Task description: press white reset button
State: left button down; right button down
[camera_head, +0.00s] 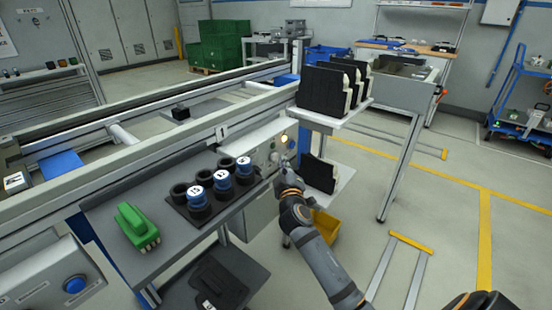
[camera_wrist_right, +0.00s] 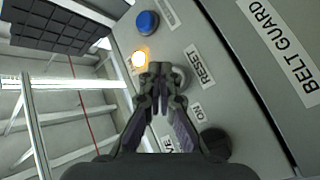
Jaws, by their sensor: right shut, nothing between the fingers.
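The white reset button (camera_wrist_right: 179,76) is beside the RESET label (camera_wrist_right: 198,66) in the right wrist view, mostly hidden behind my fingertips. My right gripper (camera_wrist_right: 159,72) is shut and empty, its tips over the button's left edge in that view; I cannot tell whether they touch it. In the head view, my right gripper (camera_head: 287,166) is at the grey control panel (camera_head: 259,143) on the conveyor's side. An amber lamp (camera_wrist_right: 139,59) is lit next to the tips, and a blue button (camera_wrist_right: 147,20) is above it. My left gripper is not in view.
A black knob (camera_wrist_right: 215,143) is below the ON label. A shelf (camera_head: 327,121) with black parts stands right of the panel. A side table (camera_head: 115,220) holds a green part (camera_head: 137,227) and a black tray with blue-topped cylinders (camera_head: 221,180). Floor at right is open.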

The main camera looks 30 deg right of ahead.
jog(key=shift+w+a, duration=0.15)
jog(key=shift+w, duration=0.2)
jog(key=shift+w+a, duration=0.15)
jog(key=shift+w, duration=0.25)
dwell(0.7)
jog(key=shift+s, duration=0.15)
dwell(0.3)
jog(key=shift+s+d, duration=0.3)
jog(key=shift+s, duration=0.35)
jog(key=s, duration=0.1)
jog(key=s+d, duration=0.1)
jog(key=s, duration=0.1)
jog(key=s+d, duration=0.1)
jog(key=shift+s, duration=0.35)
